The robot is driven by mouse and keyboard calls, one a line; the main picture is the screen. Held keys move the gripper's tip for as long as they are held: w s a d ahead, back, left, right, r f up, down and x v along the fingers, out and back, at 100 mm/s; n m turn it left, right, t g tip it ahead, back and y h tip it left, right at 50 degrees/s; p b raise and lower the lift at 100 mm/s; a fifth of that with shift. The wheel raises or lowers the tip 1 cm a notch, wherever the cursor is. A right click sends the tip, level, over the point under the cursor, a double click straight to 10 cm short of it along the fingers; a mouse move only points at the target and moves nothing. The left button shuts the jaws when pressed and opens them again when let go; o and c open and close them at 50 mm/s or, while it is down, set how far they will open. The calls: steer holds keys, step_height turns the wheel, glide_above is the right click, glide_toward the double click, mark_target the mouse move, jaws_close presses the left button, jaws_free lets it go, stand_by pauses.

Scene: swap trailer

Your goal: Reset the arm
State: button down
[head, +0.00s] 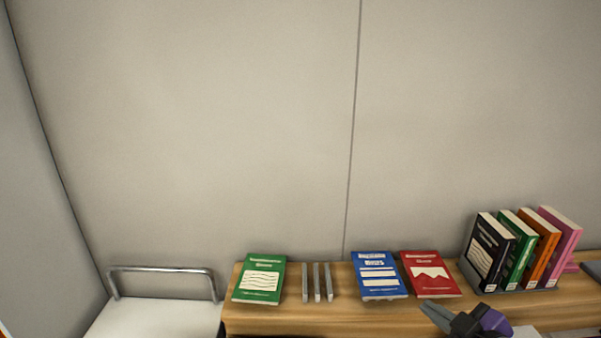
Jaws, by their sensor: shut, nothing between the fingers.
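My gripper (438,312) shows at the bottom right of the head view, dark grey with a purple part behind it. It is shut and holds nothing. It is in front of the wooden shelf top (340,318), below the red book in the picture. Only the end of the arm is in view; the rest is cut off by the lower edge.
On the wood lie a green book (261,279), thin grey dividers (317,282), a blue book (379,275) and a red book (430,273). Several books (488,252) stand upright at right. A white surface with a metal rail (160,269) is at left.

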steer(key=s+a+f+m+h+b, duration=0.1)
steer(key=s+a+f+m, duration=0.1)
steer(key=s, duration=1.1)
steer(key=s+a+f+m+t+h+b, duration=0.1)
steer(key=s+a+f+m, duration=0.1)
steer(key=s, duration=1.1)
steer(key=s+a+f+m+t+h+b, duration=0.1)
steer(key=s+a+f+m, duration=0.1)
steer(key=s, duration=1.1)
steer(key=f+m, duration=0.1)
steer(key=m, duration=0.1)
steer(key=shift+s+f+m, duration=0.15)
steer(key=shift+s+m, duration=0.15)
steer(key=shift+m, duration=0.1)
